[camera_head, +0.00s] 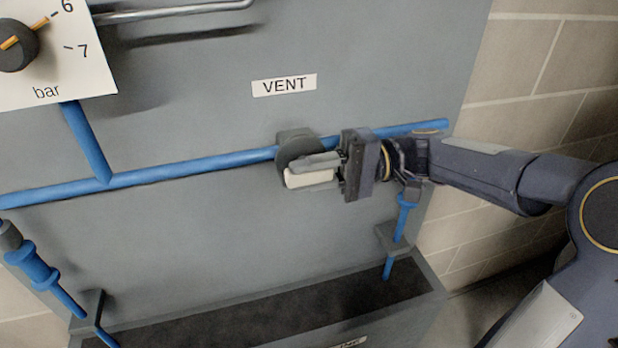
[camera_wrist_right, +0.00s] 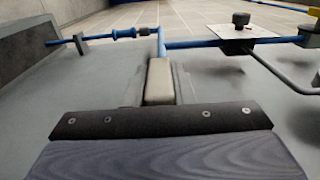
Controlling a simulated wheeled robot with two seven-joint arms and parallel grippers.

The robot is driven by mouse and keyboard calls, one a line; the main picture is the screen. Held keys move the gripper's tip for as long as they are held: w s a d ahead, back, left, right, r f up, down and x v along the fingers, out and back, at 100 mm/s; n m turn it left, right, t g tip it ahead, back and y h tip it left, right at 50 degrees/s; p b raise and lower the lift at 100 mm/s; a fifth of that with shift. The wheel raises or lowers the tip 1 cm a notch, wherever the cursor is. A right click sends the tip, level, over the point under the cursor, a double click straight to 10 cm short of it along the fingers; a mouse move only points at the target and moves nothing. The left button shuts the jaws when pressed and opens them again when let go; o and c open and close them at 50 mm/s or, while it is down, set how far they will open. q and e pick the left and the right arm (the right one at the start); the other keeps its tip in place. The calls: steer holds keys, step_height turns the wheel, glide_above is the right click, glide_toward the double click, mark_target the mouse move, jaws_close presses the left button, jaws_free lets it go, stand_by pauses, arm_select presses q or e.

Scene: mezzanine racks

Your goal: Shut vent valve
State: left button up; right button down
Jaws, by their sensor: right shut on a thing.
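The vent valve sits on the blue pipe below the VENT label (camera_head: 285,85), with a dark grey round body (camera_head: 290,149). A cream block that looks like its handle (camera_head: 308,179) is in front of the body; it also shows in the right wrist view (camera_wrist_right: 160,80). My right gripper (camera_head: 318,168) reaches in from the right and is shut on this handle, with a finger on either side. The gripper hides part of the valve and pipe, so I cannot tell the handle's exact angle. My left gripper is not in view.
The blue pipe (camera_head: 200,166) crosses the grey panel (camera_head: 200,220). A gauge plate (camera_head: 80,75) with a dark knob (camera_head: 15,46) and a metal rail (camera_head: 190,10) are upper left. A dark trough (camera_head: 270,317) lies below. A block wall (camera_head: 550,60) stands at right.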

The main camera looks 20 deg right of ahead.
stand_by(0.3)
steer(key=c, duration=1.2)
jaws_free()
steer(key=shift+c, duration=0.2)
steer(key=d, duration=0.7)
steer(key=shift+d, duration=0.4)
steer(key=shift+w+f, duration=0.1)
